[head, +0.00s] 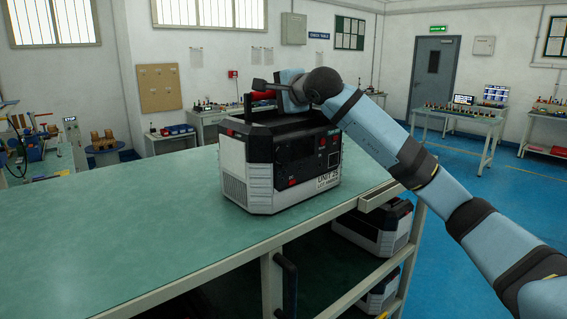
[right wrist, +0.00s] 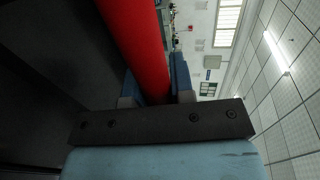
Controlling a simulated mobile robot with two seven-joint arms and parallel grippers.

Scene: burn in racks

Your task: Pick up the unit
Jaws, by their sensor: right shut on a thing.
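The unit (head: 276,165) is a white and black boxy device with a label on its front. It stands upright on the green bench top, near the bench's right end. A handle with a red grip (head: 264,95) runs across above its top. My right gripper (head: 268,90) is at this handle, with its arm coming in from the right. In the right wrist view the red grip (right wrist: 137,40) runs between the gripper's fingers (right wrist: 158,88), which are shut on it. The unit's base appears to rest on the bench. My left gripper is not in view.
The green bench top (head: 130,230) is clear to the left of the unit. More similar units (head: 375,228) sit on shelves below, at the right. A dark bar handle (head: 285,285) is on the bench's front frame. Other work tables (head: 460,118) stand farther back.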

